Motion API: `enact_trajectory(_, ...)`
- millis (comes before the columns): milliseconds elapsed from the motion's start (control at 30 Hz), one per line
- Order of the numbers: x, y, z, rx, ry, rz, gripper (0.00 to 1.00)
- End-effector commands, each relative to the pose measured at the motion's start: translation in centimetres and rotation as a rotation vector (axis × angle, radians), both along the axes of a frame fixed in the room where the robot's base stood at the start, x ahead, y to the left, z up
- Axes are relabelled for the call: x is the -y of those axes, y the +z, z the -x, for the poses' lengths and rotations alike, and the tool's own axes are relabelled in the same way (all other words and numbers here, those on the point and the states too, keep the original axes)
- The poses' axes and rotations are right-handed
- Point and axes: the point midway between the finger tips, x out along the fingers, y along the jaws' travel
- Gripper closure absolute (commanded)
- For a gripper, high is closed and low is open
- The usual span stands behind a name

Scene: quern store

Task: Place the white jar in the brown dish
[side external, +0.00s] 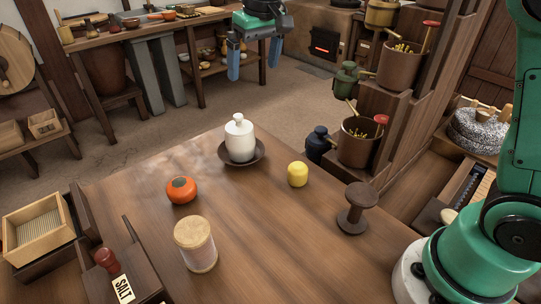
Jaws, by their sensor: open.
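The white jar (239,140), with a knobbed lid, stands upright in the brown dish (223,154) near the far edge of the table. The dish is a shallow dark saucer, and its rim shows around the jar's base. My gripper (252,60) is at the top of the picture, with two blue fingers spread apart and nothing between them. It hangs well above the jar and dish, apart from both.
On the table (270,250) are an orange persimmon-like fruit (181,191), a yellow lump (297,174), a cream cylinder (196,245) and a dark spool (356,208). A salt box (125,272) and wooden box (38,230) stand at left. Stepped shelves with pots rise at right.

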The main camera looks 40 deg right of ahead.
Motion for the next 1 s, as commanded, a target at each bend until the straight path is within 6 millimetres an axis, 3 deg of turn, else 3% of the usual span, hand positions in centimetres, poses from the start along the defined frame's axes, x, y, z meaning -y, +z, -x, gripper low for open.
enact_trajectory(167, 0.9, -0.4, 5.1, 0.139, -0.002, -0.002, 0.0)
enact_trajectory(300, 1.5, -2.3, 9.1, 0.248, -0.002, 0.001, 0.0)
enact_trajectory(500, 2.0, -5.8, 13.3, 0.368, -0.003, 0.006, 0.0)
enact_trajectory(700, 2.1, -7.6, 14.7, 0.418, -0.003, 0.009, 0.0)
enact_trajectory(1000, 2.1, -7.7, 14.8, 0.42, -0.003, 0.01, 0.0)
